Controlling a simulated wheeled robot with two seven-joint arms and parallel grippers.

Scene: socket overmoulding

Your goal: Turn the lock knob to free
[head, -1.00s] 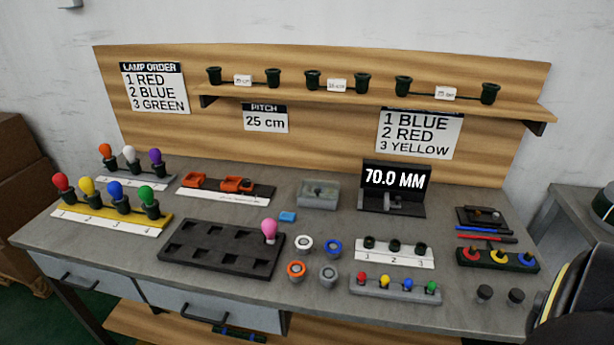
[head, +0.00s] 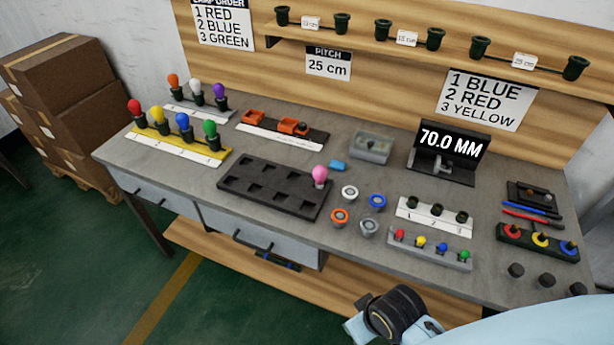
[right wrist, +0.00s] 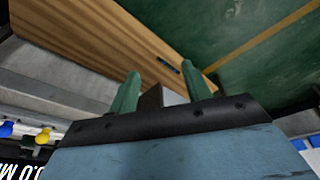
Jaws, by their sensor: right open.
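No part labelled as a lock knob can be made out. The 70.0 MM display gauge (head: 447,152) stands at the back right of the bench with a grey slide part at its foot. Orange blocks (head: 290,126) sit on a dark rail with a white strip at the back. I cannot tell which of these carries the knob. My right gripper (right wrist: 161,80) is open, its two green fingers apart with nothing seen held between them. It is apart from the bench parts in its wrist view. My left gripper is not in view.
The bench (head: 245,270) also holds a black tray (head: 240,190), a pink bulb (head: 320,174), several coloured bulbs, rings and a grey box (head: 370,147). A wooden lower shelf (right wrist: 110,40) shows in the right wrist view. Cardboard boxes (head: 70,80) stand left of the bench.

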